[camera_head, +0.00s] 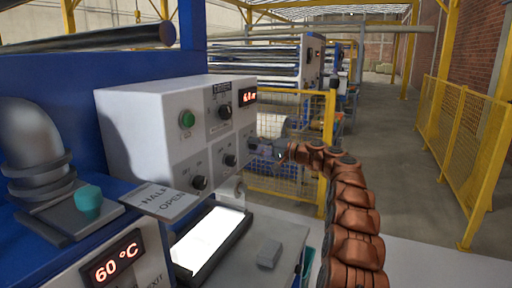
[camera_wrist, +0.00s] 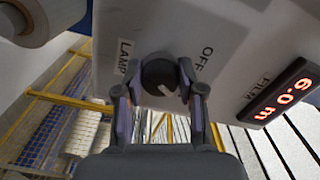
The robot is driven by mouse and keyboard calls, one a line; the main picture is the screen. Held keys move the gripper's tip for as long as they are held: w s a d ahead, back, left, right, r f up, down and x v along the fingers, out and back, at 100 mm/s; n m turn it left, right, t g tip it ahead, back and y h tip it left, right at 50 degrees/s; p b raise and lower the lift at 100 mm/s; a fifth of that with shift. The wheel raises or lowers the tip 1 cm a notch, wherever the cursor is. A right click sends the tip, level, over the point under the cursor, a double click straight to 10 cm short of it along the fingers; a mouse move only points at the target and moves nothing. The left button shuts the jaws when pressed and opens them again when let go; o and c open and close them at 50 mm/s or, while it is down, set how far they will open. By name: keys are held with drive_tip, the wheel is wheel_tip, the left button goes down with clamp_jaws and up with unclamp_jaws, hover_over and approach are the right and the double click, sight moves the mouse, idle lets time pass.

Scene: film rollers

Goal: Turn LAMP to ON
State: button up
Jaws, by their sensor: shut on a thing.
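The dark round LAMP knob (camera_wrist: 160,76) sits on the white control panel, beside a LAMP label (camera_wrist: 124,58) and an OFF label (camera_wrist: 206,58). A pale pointer mark shows on its face, pointing down and slightly right in the wrist view. My gripper (camera_wrist: 162,90) is shut on the knob, one finger at each side. In the head view my gripper (camera_head: 268,151) is at the right end of the white control box (camera_head: 150,125), where the knob is mostly hidden. An ON label cannot be made out in the wrist view.
The box also has a green button (camera_head: 187,119), other dark knobs (camera_head: 199,182) and a red display (camera_wrist: 294,92) reading 6.0 m. A bright white panel (camera_head: 212,238) lies below. A yellow mesh guard (camera_head: 285,180) stands behind my gripper. Open floor lies at right.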

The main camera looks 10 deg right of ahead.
drive_tip(key=o, duration=1.1)
drive_tip(key=shift+o, duration=0.2)
drive_tip(key=v, duration=1.2)
